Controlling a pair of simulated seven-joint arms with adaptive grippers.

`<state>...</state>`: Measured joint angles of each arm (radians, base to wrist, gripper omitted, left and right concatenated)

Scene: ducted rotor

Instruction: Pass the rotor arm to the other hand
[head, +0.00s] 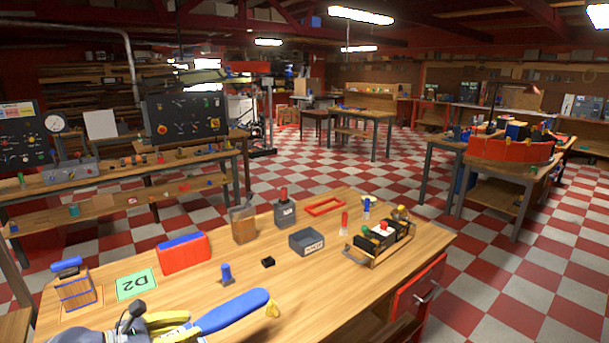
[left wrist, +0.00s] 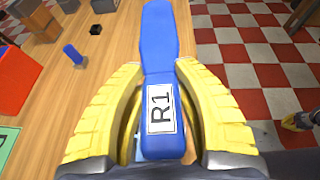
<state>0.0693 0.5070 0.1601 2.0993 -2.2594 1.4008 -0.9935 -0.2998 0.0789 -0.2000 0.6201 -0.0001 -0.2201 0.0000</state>
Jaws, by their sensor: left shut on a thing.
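The rotor arm is a long blue bar with a rounded far end (head: 232,312). Its white label reads R1 in the left wrist view (left wrist: 160,70). My left gripper (head: 178,326) has yellow fingers and is shut on the labelled end, one finger on each side (left wrist: 162,105). It holds the bar over the near part of the bench, the free end pointing right in the head view. At the right edge of the left wrist view, a yellow and dark piece looks like my right gripper (left wrist: 299,121); it is apart from the bar and its jaws are unclear.
The wooden bench (head: 330,275) carries a blue peg (head: 226,275), a small black block (head: 267,262), a red box with a blue top (head: 184,254), a grey bin (head: 307,241) and a green D2 card (head: 136,284). A small yellow piece (head: 272,310) shows beside the bar's tip.

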